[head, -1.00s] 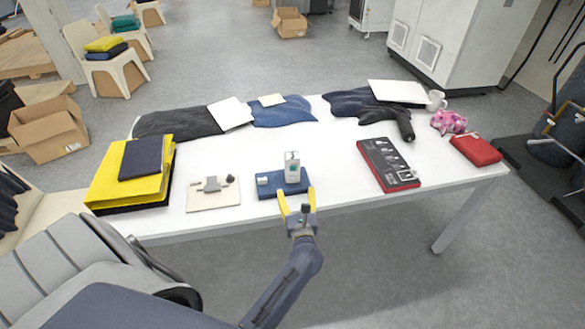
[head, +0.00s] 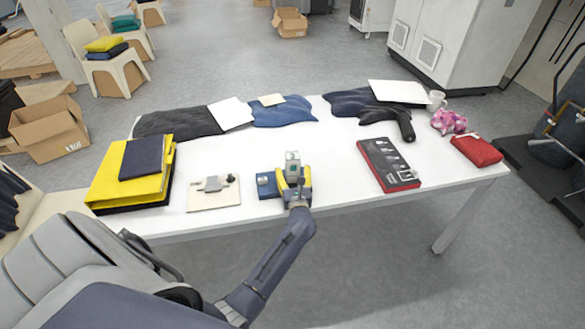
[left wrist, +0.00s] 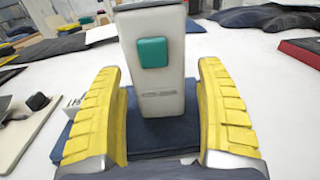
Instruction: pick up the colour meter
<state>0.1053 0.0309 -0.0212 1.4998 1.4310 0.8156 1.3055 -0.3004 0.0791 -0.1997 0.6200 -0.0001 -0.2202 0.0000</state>
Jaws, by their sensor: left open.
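The colour meter (head: 292,160) is a pale upright block with a teal-green patch, standing on a dark blue pad (head: 266,184) near the table's front edge. It also shows in the left wrist view (left wrist: 158,75), upright between the fingers. My left gripper (head: 294,176) is open, with one yellow finger on each side of the meter. In the left wrist view a gap shows between each finger (left wrist: 160,125) and the meter's sides. The fingers hide the meter's lower part in the head view. My right gripper is not in view.
A beige board (head: 213,194) with small grey parts lies left of the pad. Yellow folders (head: 125,176) are farther left. A black-and-red board (head: 386,165) lies to the right, with bare white table between. Dark cloths (head: 178,121) lie along the back.

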